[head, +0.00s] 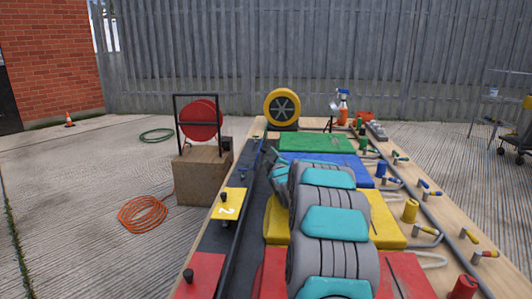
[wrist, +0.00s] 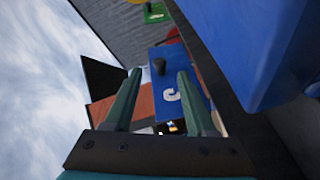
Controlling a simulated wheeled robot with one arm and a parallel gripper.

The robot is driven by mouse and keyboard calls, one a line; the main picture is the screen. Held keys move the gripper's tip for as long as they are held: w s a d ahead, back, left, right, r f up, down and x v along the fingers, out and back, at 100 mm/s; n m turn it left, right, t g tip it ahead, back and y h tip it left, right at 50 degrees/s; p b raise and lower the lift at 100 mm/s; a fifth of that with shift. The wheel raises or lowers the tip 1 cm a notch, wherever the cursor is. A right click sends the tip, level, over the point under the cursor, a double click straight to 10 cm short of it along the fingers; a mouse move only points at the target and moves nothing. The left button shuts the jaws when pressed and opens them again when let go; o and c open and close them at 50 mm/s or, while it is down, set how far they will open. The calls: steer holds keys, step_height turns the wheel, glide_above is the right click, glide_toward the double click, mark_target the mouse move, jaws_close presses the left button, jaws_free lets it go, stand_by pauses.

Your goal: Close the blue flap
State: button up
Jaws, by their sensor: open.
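The blue flap (wrist: 182,88) shows in the wrist view as a flat blue panel with a white numeral and a black knob (wrist: 159,67). My gripper (wrist: 158,73) is open, its two dark green fingers apart, with the knob seen between the fingertips. Nothing is held. I cannot tell whether the fingers touch the flap. In the head view my grey and teal arm reaches along the table toward the blue pad (head: 335,168). The blue flap is mostly hidden or too small to make out there.
A yellow flap marked 2 (head: 229,203) and a red flap (head: 198,276) lie along the table's left side. A green pad (head: 316,142) lies beyond the blue pad. Coloured plugs and metal pipes line the right side. A red reel (head: 201,120) stands left of the table.

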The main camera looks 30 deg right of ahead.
steer(key=p+x, duration=0.1)
steer(key=x, duration=0.4)
steer(key=shift+s+r, duration=0.1)
steer(key=shift+w+d, duration=0.1)
steer(key=shift+w, duration=0.1)
jaws_close()
stand_by(1.2)
